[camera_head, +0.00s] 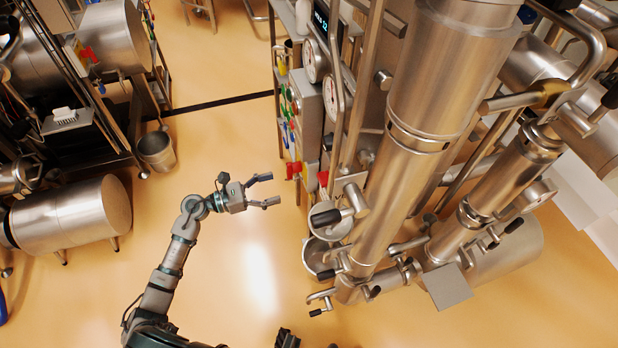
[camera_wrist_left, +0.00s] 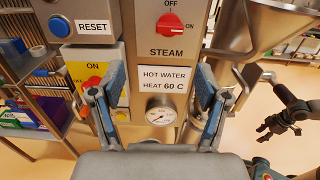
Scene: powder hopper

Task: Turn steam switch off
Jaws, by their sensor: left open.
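The steam switch (camera_wrist_left: 171,23) is a red knob on a metal panel in the left wrist view, with OFF above it, ON at its right and STEAM below. Its grip looks roughly crosswise, towards ON. My left gripper (camera_wrist_left: 158,92) is open and empty, its fingers spread below the knob and apart from it. In the head view, my left gripper (camera_head: 270,190) reaches right towards the control panel (camera_head: 308,105), with a gap between. I cannot tell which small red part there is the steam switch. My right gripper (camera_wrist_left: 276,126) shows dark and small at the right of the wrist view.
A second red knob (camera_wrist_left: 92,84) marked ON and a blue RESET button (camera_wrist_left: 59,27) are at left. A HOT WATER label (camera_wrist_left: 163,79) and a gauge (camera_wrist_left: 160,112) sit between the fingers. Steel pipework (camera_head: 420,130) stands right of the panel. The floor (camera_head: 230,260) around my left arm is clear.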

